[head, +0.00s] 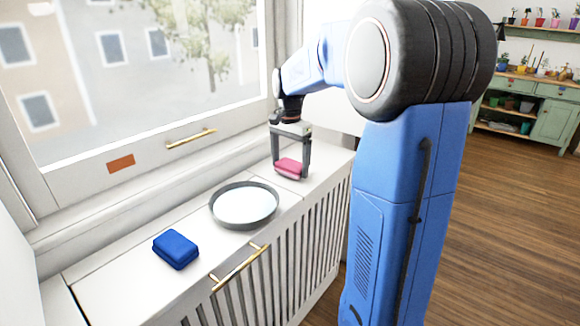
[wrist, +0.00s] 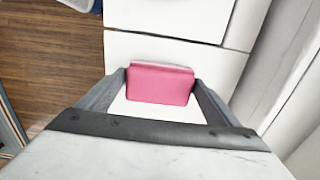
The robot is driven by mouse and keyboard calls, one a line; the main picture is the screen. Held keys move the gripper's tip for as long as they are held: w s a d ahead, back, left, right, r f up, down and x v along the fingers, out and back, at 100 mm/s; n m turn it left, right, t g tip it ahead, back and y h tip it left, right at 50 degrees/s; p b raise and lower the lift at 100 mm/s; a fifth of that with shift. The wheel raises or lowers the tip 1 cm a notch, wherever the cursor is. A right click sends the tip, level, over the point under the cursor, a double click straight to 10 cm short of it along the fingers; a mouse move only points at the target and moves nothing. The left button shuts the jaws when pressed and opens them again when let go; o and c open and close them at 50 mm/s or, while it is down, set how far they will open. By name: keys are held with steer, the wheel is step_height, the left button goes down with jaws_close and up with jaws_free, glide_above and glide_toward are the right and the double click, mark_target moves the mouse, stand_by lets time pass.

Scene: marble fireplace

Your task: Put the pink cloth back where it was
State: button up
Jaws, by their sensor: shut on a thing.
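The pink cloth (head: 289,167) is a small folded pad at the right end of the white cabinet top. In the wrist view the pink cloth (wrist: 160,84) sits between the two fingers. My gripper (head: 290,172) points down and is shut on it; the gripper also shows in the wrist view (wrist: 160,92). The cloth is at or just above the white surface; I cannot tell whether it touches.
A round grey tray (head: 216,211) with a pale inside lies on the cabinet top (head: 130,262), left of my gripper. A blue folded cloth (head: 176,248) lies further left. The window (head: 150,75) rises behind. A brass handle (head: 238,268) sticks out in front.

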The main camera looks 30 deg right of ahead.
mark_target(290, 164)
steer(key=shift+f, duration=0.55)
steer(key=shift+f, duration=0.1)
steer(key=o, duration=0.8)
steer(key=shift+o, duration=0.2)
step_height(290, 164, up, 12)
steer(key=s+a+n+t, duration=0.1)
steer(key=s+a+n, duration=0.2)
steer(key=s+a, duration=0.3)
steer(key=s+a+f+n+t, duration=0.1)
steer(key=s+a+f+n, duration=0.2)
steer(key=s, duration=0.5)
steer(key=s+a+f+n+t, duration=0.1)
steer(key=s+a+f+n, duration=0.2)
steer(key=s+f, duration=0.3)
steer(key=s+a+f+n+t, duration=0.1)
steer(key=s+a+f+n, duration=0.2)
steer(key=s, duration=0.7)
step_height(290, 164, down, 2)
steer(key=shift+n+t, duration=0.4)
steer(key=shift+n, duration=0.6)
